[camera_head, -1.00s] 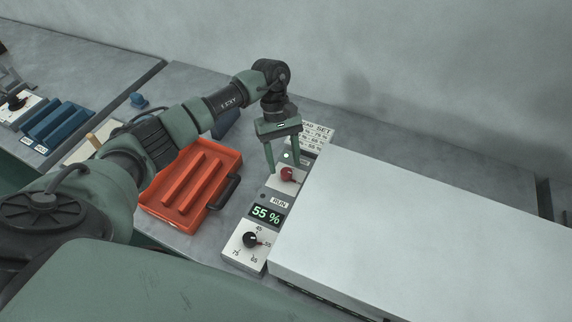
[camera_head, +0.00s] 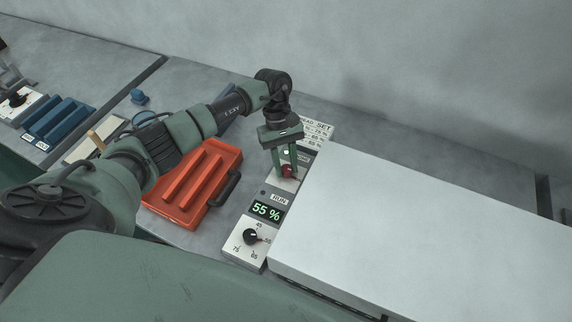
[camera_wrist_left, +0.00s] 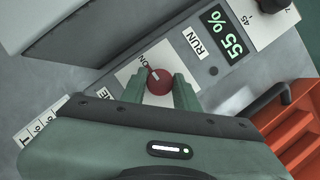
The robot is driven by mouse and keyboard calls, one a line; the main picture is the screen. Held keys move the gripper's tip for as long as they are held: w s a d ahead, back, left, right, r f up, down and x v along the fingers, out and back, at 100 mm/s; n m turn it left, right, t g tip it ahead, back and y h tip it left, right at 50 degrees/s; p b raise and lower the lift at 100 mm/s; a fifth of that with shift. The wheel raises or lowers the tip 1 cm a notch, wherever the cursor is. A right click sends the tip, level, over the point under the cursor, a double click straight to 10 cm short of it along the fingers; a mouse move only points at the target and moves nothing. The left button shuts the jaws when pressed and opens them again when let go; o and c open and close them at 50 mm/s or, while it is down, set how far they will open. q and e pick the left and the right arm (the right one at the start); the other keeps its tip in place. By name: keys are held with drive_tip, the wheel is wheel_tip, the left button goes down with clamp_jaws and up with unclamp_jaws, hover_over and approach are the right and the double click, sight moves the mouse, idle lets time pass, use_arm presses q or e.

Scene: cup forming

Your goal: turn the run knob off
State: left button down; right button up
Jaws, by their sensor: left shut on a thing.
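The red run knob (camera_head: 288,171) sits on a white plate on the control panel, just above the RUN label (camera_head: 279,199). My left gripper (camera_head: 287,173) points down over it with its fingers closed on the knob. In the left wrist view the red knob (camera_wrist_left: 159,81) shows between the two green fingers (camera_wrist_left: 160,90), and its white pointer mark points toward the ON lettering. The OFF lettering does not show clearly. The display (camera_head: 266,210) reads 55 % in green. My right gripper is not in view.
A black dial (camera_head: 251,237) stands at the panel's near end. A large white box-like machine (camera_head: 420,220) borders the panel on the right. An orange tray (camera_head: 200,175) with a dark handle lies to the left. Blue racks (camera_head: 58,120) stand farther left.

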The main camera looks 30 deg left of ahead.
use_arm(q)
drive_tip(key=shift+a+f+n+t+b, duration=0.15)
drive_tip(key=shift+n+t+b, duration=0.25)
drive_tip(key=shift+n+b, duration=0.8)
drive_tip(key=n+t+b, duration=0.1)
drive_tip(key=n+b, duration=0.2)
drive_tip(key=shift+s+h, duration=0.1)
drive_tip(key=shift+h, duration=0.3)
drive_tip(key=n+t+b, duration=0.1)
drive_tip(key=n+b, duration=0.1)
drive_tip(key=n, duration=0.1)
drive_tip(key=n+t+b, duration=0.1)
drive_tip(key=n, duration=0.2)
drive_tip(key=shift+s+n+t+b, duration=0.1)
drive_tip(key=shift+n+t+b, duration=0.2)
drive_tip(key=shift+b, duration=0.05)
drive_tip(key=n+t+b, duration=0.1)
drive_tip(key=n+b, duration=0.1)
drive_tip(key=n, duration=0.1)
drive_tip(key=shift+s+d+n+t+y+b, duration=0.15)
drive_tip(key=shift+n+t+y+b, duration=0.45)
drive_tip(key=shift+n, duration=0.7)
drive_tip(key=shift+r, duration=0.2)
drive_tip(key=c, duration=1.1)
unclamp_jaws()
drive_tip(key=shift+o, duration=0.2)
